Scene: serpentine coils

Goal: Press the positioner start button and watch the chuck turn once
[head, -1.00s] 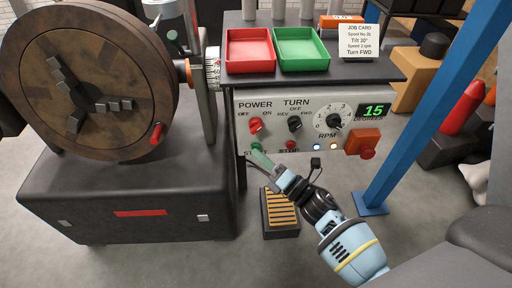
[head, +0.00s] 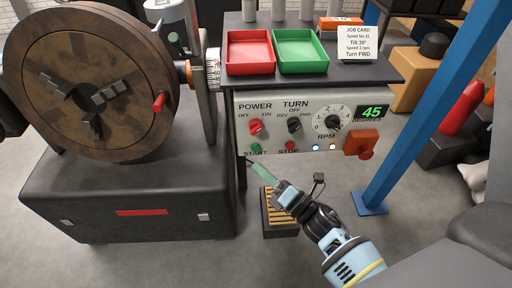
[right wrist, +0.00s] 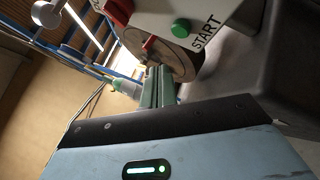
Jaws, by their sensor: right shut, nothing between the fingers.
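The positioner chuck (head: 62,120) is a large brown disc with dark jaws and a red handle (head: 158,102) at its right edge. The control panel (head: 345,110) carries a green START button (head: 256,148), a red STOP button (head: 290,146), POWER and TURN knobs and an RPM dial. Its green display (head: 375,112) reads 45. My right gripper (head: 264,167) is shut and empty, below and slightly right of START, apart from it. In the right wrist view START (right wrist: 181,28) shows beyond the shut fingertips (right wrist: 160,72). My left gripper is not in view.
A red tray (head: 250,70) and a green tray (head: 301,68) stand on the shelf above the panel, beside a job card (head: 358,45). A blue post (head: 420,120) rises right of the panel. A yellow-striped pedal (head: 274,222) is on the floor below.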

